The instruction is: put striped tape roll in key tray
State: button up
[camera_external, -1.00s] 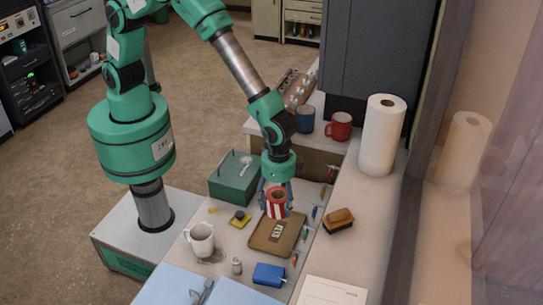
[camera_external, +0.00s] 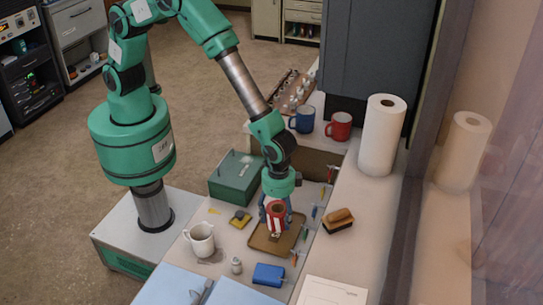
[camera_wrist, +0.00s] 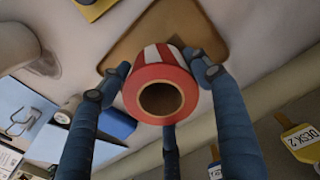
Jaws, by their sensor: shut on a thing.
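The striped tape roll (camera_external: 277,214) is red and white, with a brown core. My gripper (camera_external: 275,222) is shut on it, with its blue fingers around the roll's sides. The roll also shows in the wrist view (camera_wrist: 158,78), its open core facing the camera. The key tray (camera_external: 262,242) is a shallow brown tray on the counter, and the roll is over it. In the wrist view, the tray (camera_wrist: 205,22) lies behind the roll and is partly covered by it. I cannot tell whether the roll touches the tray floor.
Several tagged keys (camera_external: 314,211) lie along the tray's right side. A white mug (camera_external: 201,242), a small shaker (camera_external: 236,266) and a blue box (camera_external: 269,274) are in front. A green box (camera_external: 236,178) stands behind left, a brush (camera_external: 339,221) right.

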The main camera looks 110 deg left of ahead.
jog(key=shift+f+b, duration=0.35)
jog(key=shift+f, duration=1.5)
jog(key=shift+f, duration=0.15)
jog(key=o, duration=1.4)
notch_tip(320, 180, up, 12)
jog(key=p, duration=0.2)
